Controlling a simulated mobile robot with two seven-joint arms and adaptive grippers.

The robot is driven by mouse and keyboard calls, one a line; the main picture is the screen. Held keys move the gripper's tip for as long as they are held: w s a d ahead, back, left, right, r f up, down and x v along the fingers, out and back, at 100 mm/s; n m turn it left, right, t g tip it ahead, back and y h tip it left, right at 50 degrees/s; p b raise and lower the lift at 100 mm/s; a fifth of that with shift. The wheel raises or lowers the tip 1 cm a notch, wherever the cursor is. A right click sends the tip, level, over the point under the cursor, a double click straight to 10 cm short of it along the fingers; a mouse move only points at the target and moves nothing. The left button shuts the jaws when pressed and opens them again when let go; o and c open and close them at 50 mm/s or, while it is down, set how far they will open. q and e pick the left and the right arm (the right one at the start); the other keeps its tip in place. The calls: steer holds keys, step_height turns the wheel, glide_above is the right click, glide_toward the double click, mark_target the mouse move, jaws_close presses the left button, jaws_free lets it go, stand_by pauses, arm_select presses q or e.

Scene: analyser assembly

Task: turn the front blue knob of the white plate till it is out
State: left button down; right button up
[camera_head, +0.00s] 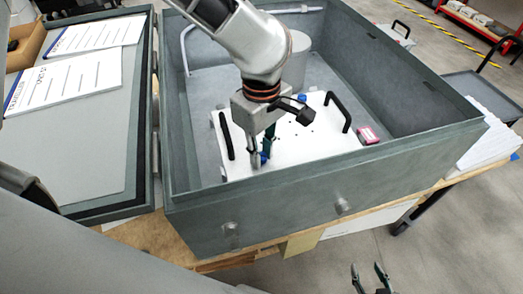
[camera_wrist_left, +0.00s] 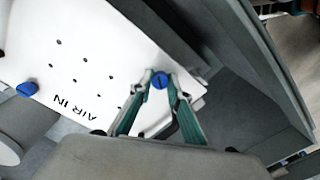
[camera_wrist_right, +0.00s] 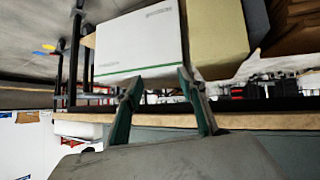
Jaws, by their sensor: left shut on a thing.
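The white plate (camera_head: 295,140) lies inside the grey box, with black handles at its two sides. My left gripper (camera_head: 260,160) reaches down over its front left part. The front blue knob (camera_wrist_left: 160,80) sits between the left fingertips in the left wrist view, and the left gripper (camera_wrist_left: 162,85) is shut on it. The knob looks seated at the plate's edge region; how far it is turned I cannot tell. Another blue knob (camera_wrist_left: 27,89) is further back on the plate, and shows in the head view (camera_head: 301,98). My right gripper (camera_head: 371,280) is open and empty, low in front of the table.
The grey box (camera_head: 290,205) has tall walls around the plate. A grey cylinder (camera_head: 297,60) stands behind the plate, and a pink-red item (camera_head: 368,135) lies to its right. The box's lid (camera_head: 85,150) with papers is at left. A white box (camera_wrist_right: 140,45) is near my right gripper.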

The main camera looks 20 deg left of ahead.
arm_select(q)
steer(key=n, duration=0.3)
steer(key=shift+s+a+f+n, duration=0.1)
steer(key=shift+s+f+n, duration=0.05)
steer(key=shift+n, duration=0.15)
steer(key=shift+f+n+b, duration=0.1)
steer(key=shift+n+b, duration=0.4)
steer(key=shift+n, duration=0.3)
steer(key=shift+n+b, duration=0.4)
steer(key=shift+n, duration=0.2)
steer(key=shift+n+b, duration=0.55)
steer(key=shift+n, duration=0.05)
arm_select(e)
steer(key=a, duration=0.1)
steer(key=w, duration=0.1)
steer(key=a, duration=0.1)
steer(key=shift+w+a+r+t+y, duration=0.2)
steer(key=shift+a+r+t+y, duration=0.1)
steer(key=shift+y, duration=0.1)
steer(key=shift+d+f, duration=0.15)
steer(key=shift+f, duration=0.1)
arm_select(q)
steer(key=c, duration=1.9)
jaws_free()
arm_select(e)
steer(key=shift+s+f, duration=0.1)
arm_select(q)
steer(key=shift+r, duration=0.2)
